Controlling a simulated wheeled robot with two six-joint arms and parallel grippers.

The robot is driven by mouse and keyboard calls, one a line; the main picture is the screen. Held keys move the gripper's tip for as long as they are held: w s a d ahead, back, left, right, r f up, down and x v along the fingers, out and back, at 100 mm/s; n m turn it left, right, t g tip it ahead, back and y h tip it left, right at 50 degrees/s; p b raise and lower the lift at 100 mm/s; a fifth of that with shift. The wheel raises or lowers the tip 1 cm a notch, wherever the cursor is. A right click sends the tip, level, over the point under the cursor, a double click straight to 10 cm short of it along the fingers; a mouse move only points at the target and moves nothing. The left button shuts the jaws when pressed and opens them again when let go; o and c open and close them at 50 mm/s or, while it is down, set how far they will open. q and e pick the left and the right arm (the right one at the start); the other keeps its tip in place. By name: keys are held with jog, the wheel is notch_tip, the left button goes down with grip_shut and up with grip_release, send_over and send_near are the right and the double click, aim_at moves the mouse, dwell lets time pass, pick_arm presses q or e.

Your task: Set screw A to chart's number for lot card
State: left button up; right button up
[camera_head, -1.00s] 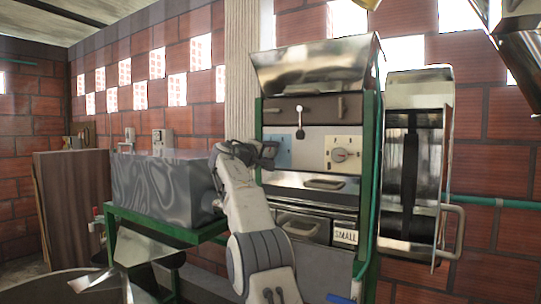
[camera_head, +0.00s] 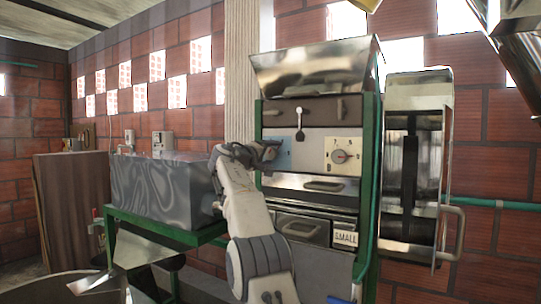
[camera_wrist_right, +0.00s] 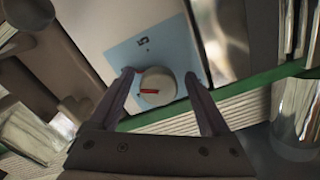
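A blue dial plate (camera_head: 284,158) on the machine front is partly covered by my right gripper (camera_head: 274,151) in the head view. In the right wrist view the blue plate (camera_wrist_right: 124,57) carries a round pale knob (camera_wrist_right: 160,80) with a red pointer mark, and a digit that looks like 5. The fingers of my right gripper (camera_wrist_right: 159,76) are open, one on each side of the knob; contact cannot be told. A cream dial plate (camera_head: 343,168) with its own knob (camera_head: 339,156) is to the right. A white card (camera_head: 345,239) reads SMALL. My left gripper is not in view.
A lever (camera_head: 299,124) hangs above the dials. A shiny hopper (camera_head: 312,67) tops the green-framed machine. A tall metal unit with a handle (camera_head: 457,232) stands at right, a grey box (camera_head: 160,187) at left. No chart is legible.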

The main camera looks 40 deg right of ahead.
jog(key=shift+s+a+b, duration=0.1)
jog(key=shift+a+b, duration=0.3)
jog(key=shift+b, duration=0.05)
jog(key=b+v, duration=0.5)
jog(key=v, duration=0.4)
jog(key=shift+s+a, duration=0.2)
jog(key=shift+a, duration=0.1)
